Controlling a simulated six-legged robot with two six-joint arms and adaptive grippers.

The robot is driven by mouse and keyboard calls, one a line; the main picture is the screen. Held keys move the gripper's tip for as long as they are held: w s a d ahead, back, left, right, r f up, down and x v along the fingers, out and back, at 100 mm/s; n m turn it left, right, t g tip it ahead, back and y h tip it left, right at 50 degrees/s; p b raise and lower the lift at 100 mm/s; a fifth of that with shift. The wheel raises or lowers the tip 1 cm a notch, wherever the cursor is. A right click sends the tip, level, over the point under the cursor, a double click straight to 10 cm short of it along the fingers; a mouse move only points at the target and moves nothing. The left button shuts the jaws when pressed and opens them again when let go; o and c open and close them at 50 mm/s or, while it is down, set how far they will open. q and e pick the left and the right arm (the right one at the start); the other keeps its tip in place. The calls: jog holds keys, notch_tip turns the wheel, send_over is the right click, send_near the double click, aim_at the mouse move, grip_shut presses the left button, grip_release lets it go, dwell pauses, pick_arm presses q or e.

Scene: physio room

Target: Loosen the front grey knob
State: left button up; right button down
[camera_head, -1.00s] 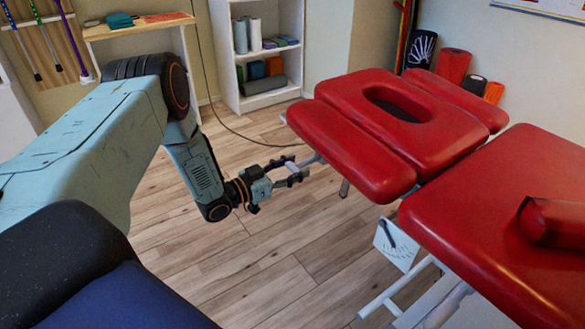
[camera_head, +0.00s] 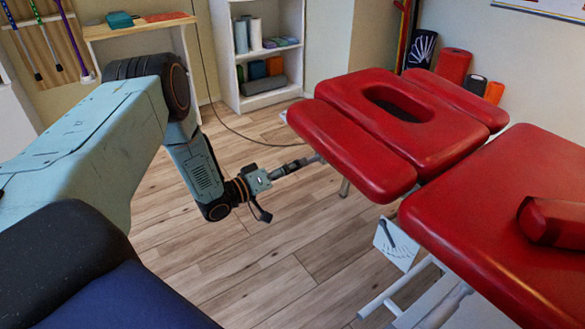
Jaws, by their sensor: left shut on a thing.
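The red treatment table (camera_head: 460,215) stands at the right, with a head section and separate side pads. A short light rod (camera_head: 313,159) sticks out from under the front red pad (camera_head: 350,150). My left gripper (camera_head: 297,164) reaches in from the left to the rod's end. It is seen edge-on, one finger over the other, shut on the grey knob there. The fingers hide nearly all of the knob, so its turn cannot be read. My right gripper is not in view.
A white plate with a dial-like scale (camera_head: 396,244) hangs under the table, above its pale frame (camera_head: 381,300). A white shelf (camera_head: 268,95) and a wooden side table (camera_head: 140,30) stand behind. A dark cable lies on the floor near the gripper. Floor below the gripper is clear.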

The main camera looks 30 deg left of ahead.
pick_arm(q)
jog(key=n, duration=0.3)
jog(key=shift+n, duration=0.3)
jog(key=shift+f+n+b, duration=0.1)
jog(key=shift+n+b, duration=0.25)
jog(key=shift+n, duration=1.55)
jog(key=o, duration=1.2)
jog(key=v, duration=1.2)
